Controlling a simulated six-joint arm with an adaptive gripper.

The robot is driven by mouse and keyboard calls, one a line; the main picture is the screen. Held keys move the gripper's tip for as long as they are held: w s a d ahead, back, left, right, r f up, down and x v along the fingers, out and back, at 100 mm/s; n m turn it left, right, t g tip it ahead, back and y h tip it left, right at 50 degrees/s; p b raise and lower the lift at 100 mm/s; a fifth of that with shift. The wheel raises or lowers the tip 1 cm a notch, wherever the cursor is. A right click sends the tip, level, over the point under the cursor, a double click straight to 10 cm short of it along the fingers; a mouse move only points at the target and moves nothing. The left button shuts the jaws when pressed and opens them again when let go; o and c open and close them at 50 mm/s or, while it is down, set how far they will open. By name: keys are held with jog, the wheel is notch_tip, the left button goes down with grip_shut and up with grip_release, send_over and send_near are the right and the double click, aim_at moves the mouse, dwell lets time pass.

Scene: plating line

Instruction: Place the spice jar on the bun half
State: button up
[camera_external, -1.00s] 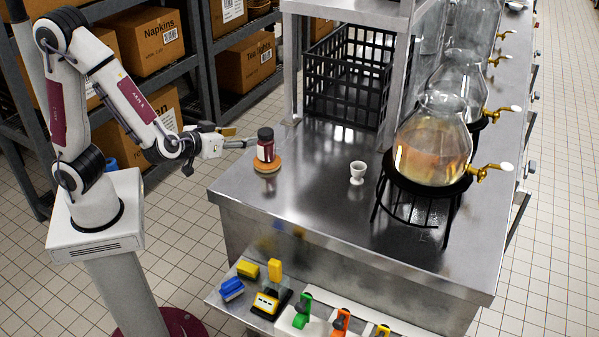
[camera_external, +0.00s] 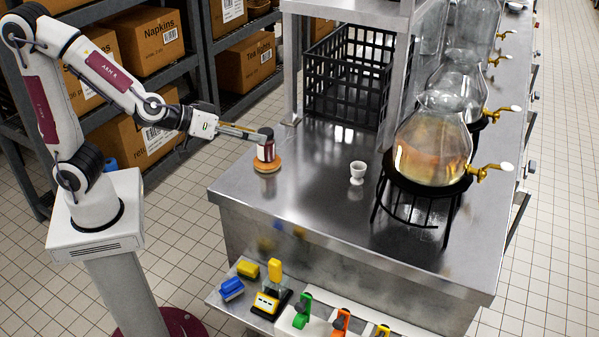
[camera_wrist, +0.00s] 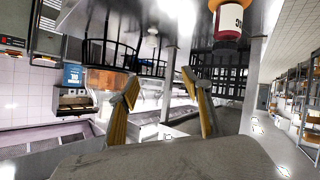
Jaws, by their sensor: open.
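The jar (camera_wrist: 229,22) shows there at the top right, outside the fingers. Whether a finger touches the jar cannot be told.
A white cup (camera_external: 357,171) stands on the steel counter (camera_external: 300,200), right of the jar. Glass dispensers (camera_external: 432,145) on black stands are farther right. A black crate (camera_external: 350,80) sits behind under a shelf.

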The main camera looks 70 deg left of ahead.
jog(key=s+d+r+m+g+h, duration=0.1)
jog(key=s+d+r+m+h, duration=0.1)
jog(key=s+r+h, duration=0.15)
jog(key=s+a+f+m+g+y, duration=0.1)
jog(key=s+a, duration=0.4)
jog(key=s, duration=0.5)
jog(key=s+a+f+m+g+y, duration=0.1)
jog(key=s+a+g, duration=0.3)
jog(key=s, duration=0.7)
jog(key=shift+a+f+m+g+y, duration=0.3)
jog(key=shift+a+f+g+y, duration=0.15)
jog(key=shift+a+f, duration=0.3)
